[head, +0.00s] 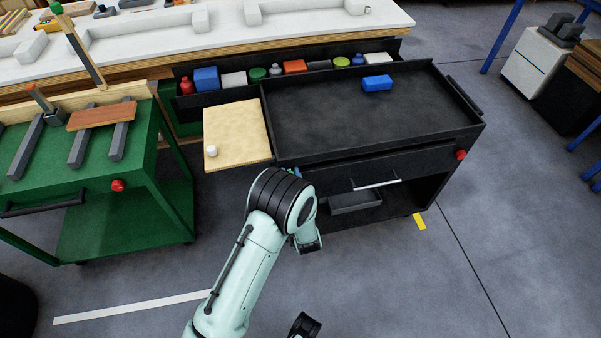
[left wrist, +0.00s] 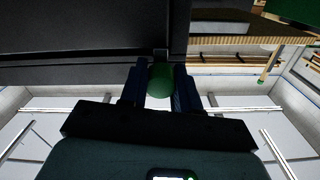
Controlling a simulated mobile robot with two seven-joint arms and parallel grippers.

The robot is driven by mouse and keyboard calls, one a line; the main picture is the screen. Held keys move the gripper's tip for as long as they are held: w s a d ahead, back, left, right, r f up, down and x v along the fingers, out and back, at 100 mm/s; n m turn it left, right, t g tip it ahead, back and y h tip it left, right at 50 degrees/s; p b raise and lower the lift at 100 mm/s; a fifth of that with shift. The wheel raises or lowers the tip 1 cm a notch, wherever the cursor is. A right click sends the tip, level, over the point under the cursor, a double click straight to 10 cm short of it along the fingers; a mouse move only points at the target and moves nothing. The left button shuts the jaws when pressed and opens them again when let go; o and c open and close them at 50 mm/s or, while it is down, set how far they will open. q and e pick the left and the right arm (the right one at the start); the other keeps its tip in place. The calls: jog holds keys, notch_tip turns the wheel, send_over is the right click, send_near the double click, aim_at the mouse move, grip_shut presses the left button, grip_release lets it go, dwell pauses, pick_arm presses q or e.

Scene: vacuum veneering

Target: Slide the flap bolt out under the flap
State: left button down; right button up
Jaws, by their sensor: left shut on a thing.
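The flap (head: 237,133) is a pale wooden board at the left end of the black trolley. It looks level with the trolley top, and a small white cylinder (head: 211,151) stands on its front left corner. In the left wrist view, my left gripper (left wrist: 160,72) has its two blue fingers on either side of a round green knob (left wrist: 161,88), shut on it. The knob is at the trolley's dark underside, apparently on the flap bolt; the bolt's shaft is hidden. In the head view my wrist covers most of this gripper.
A green trolley (head: 150,150) with clamps stands at left. A white-topped bench (head: 150,35) lies behind. Grey floor in front is open.

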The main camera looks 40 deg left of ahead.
pick_arm(q)
jog(key=c, duration=0.8)
grip_release()
jog(key=shift+d, duration=0.1)
jog(key=v, duration=1.3)
jog(key=shift+p, duration=0.45)
pick_arm(e)
jog(key=shift+s+a+r, duration=0.25)
jog(key=shift+s+r, duration=0.25)
jog(key=shift+s, duration=0.2)
pick_arm(q)
jog(key=shift+s+d, duration=0.1)
